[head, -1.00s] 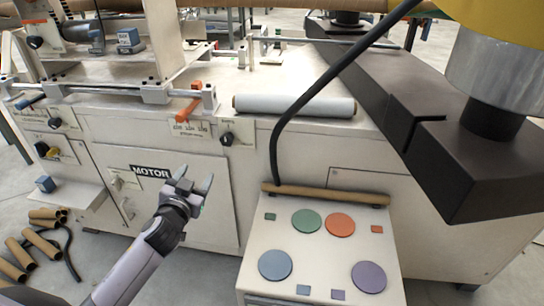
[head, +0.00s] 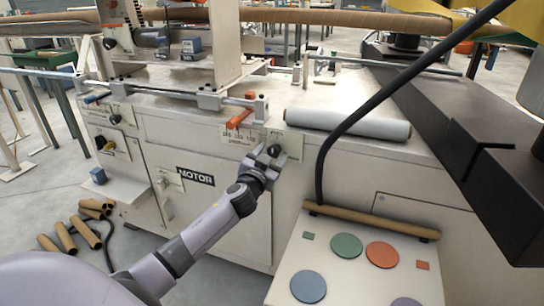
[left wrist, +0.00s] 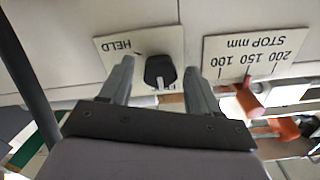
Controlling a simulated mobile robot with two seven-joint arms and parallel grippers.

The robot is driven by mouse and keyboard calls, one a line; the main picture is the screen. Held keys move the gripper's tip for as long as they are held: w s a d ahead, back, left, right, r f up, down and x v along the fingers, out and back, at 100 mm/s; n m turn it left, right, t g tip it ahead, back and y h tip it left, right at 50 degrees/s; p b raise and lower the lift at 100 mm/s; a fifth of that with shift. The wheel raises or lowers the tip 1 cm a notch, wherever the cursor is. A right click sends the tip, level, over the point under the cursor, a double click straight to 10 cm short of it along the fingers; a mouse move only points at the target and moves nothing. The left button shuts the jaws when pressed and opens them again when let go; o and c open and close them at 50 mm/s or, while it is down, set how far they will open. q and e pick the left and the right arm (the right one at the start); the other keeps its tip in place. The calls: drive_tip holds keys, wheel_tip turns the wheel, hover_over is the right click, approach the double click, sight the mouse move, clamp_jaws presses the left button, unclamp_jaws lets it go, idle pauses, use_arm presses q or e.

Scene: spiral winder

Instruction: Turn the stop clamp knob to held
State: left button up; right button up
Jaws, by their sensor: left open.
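The black stop clamp knob (head: 274,150) is on the front of the white machine, right of the orange handle. In the left wrist view the knob (left wrist: 159,71) sits on a pale label plate (left wrist: 172,40) that reads HELD, upside down; other lettering below the knob is mostly hidden. A small white mark shows at the knob's lower end. My left gripper (head: 268,156) is open in front of the knob. In the left wrist view its fingers lie on either side of the knob, with gaps visible; I cannot tell whether they touch it. My right gripper is not in view.
An orange handle (head: 240,118) and a STOP mm scale plate (left wrist: 257,57) are close beside the knob. A white roll (head: 348,123) lies on the machine top. A button panel (head: 330,256) stands right of my arm. A black cable (head: 330,150) hangs nearby.

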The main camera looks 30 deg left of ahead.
use_arm(q)
drive_tip(key=shift+w, duration=0.35)
drive_tip(key=c, duration=1)
drive_tip(key=shift+c, duration=0.2)
